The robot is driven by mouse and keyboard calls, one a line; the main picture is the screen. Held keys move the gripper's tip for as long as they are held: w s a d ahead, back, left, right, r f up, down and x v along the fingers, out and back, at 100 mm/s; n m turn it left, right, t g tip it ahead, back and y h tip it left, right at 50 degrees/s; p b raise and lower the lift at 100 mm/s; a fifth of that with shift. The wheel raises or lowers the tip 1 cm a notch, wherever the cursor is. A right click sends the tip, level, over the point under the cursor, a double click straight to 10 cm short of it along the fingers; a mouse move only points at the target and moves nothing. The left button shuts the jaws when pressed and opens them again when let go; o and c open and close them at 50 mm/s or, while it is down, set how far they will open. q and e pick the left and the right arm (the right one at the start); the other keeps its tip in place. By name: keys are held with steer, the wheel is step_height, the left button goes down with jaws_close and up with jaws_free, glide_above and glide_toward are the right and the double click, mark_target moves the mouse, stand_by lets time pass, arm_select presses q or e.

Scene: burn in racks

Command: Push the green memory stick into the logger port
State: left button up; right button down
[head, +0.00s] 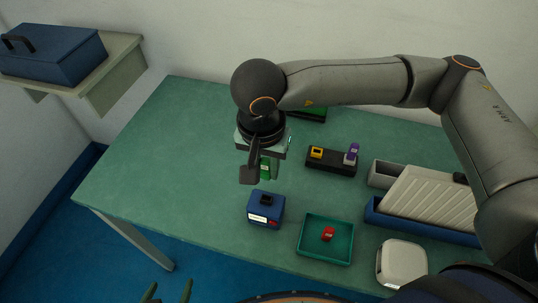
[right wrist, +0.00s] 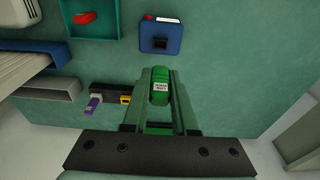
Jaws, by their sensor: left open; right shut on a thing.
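The green memory stick (head: 265,170) is held between the fingers of my right gripper (head: 258,168), which is shut on it. In the right wrist view the stick (right wrist: 160,85), with a white label, sits between the fingertips. The logger is a small blue box (head: 259,219) with a dark port (head: 267,200) on top and a white label on its front. It also shows in the right wrist view (right wrist: 175,35), beyond the stick's end. The stick is apart from the logger. My left gripper (head: 168,292) is open and empty at the bottom edge of the head view.
A teal tray (head: 309,257) with a red stick (head: 328,234) is right of the logger. A black rack (head: 331,166) holds a yellow and a purple stick. A grey bin, a ribbed white thing in a blue holder and a white box stand at right. The table's left side is clear.

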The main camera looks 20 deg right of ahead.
steer(key=shift+s+a+r, duration=0.1)
steer(key=shift+s, duration=0.25)
